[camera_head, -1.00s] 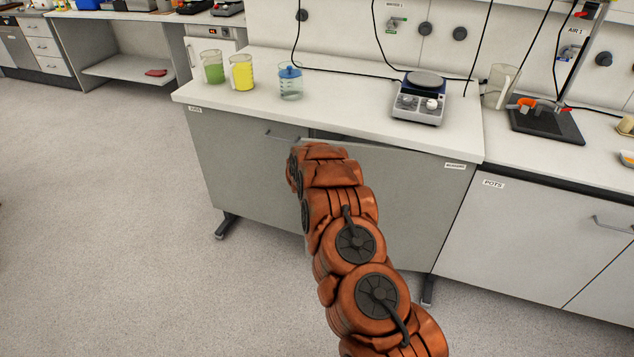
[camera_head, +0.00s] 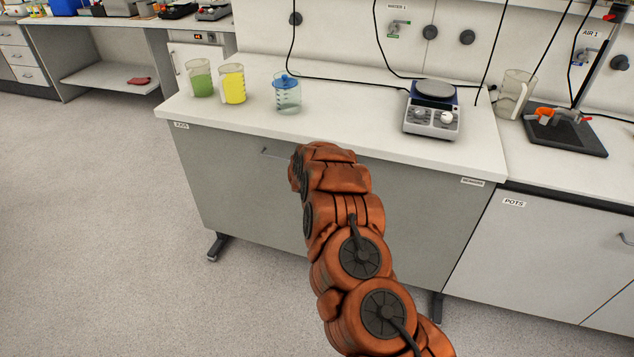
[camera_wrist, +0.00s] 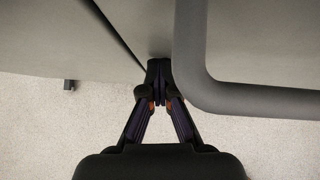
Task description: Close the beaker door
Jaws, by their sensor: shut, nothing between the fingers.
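The beaker door (camera_head: 425,215) is the grey cabinet front under the right part of the bench, with a small label (camera_head: 472,182) at its upper right. In the head view it looks about flush with the cabinet, though my arm hides its left edge. In the wrist view the door (camera_wrist: 160,20) has a thick grey handle (camera_wrist: 190,50) at right, and a thin dark seam (camera_wrist: 118,35) at its left. My gripper (camera_wrist: 158,75) is shut and empty, its tips at the door's lower part beside the handle; contact is unclear. The head view hides the gripper behind my arm.
The neighbouring door (camera_head: 225,185) is at left, and the pots cabinet (camera_head: 530,250) at right. On the bench top stand green (camera_head: 199,80), yellow (camera_head: 233,85) and blue-topped (camera_head: 287,93) beakers and a hot plate (camera_head: 432,110). The floor (camera_head: 110,230) at left is clear.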

